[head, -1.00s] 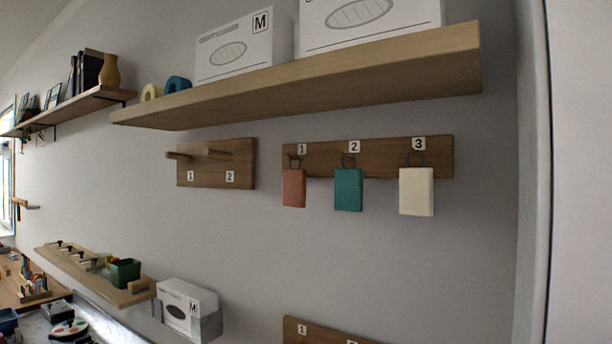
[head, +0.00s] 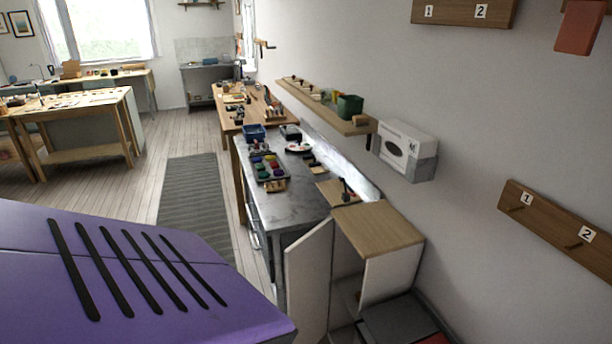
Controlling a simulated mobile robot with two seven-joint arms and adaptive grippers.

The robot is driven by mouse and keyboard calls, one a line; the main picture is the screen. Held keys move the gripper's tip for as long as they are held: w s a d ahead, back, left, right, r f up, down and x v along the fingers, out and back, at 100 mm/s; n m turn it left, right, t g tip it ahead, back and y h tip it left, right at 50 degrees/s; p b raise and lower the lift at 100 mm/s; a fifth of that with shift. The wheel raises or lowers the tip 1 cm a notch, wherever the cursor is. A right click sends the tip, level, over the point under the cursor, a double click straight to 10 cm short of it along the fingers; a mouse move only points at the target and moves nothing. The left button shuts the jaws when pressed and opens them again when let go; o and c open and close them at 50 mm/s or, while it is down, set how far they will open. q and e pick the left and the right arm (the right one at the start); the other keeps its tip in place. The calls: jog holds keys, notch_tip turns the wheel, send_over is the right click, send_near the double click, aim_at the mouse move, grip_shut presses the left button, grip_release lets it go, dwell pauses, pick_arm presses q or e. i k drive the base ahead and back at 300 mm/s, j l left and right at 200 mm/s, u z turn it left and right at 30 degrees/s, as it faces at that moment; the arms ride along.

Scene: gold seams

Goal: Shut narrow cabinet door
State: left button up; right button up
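The narrow cabinet (head: 380,232) stands against the right wall, at the near end of the grey counter. It has a wooden top and white sides. Its white door (head: 308,281) stands open, swung out to the left, and part of the inside shows. The door's lower edge is cut off or hidden at the bottom of the view. Neither of my grippers is in the head view.
A grey counter (head: 287,206) with paint pots (head: 266,166) adjoins the cabinet. A dark grey box (head: 398,322) sits low at its right. A shelf (head: 326,107) and peg board (head: 556,229) are on the wall. A striped rug (head: 195,205) lies on open floor at left.

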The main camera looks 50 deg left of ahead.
aim_at(307, 262)
jog(key=j, duration=0.8)
jog(key=k+j, duration=0.1)
jog(key=j, duration=0.7)
jog(key=j+z, duration=0.1)
jog(key=j, duration=0.7)
jog(key=k+j, duration=0.1)
jog(key=j, duration=0.65)
jog(key=k+j, duration=0.6)
jog(key=k+j+z, duration=0.05)
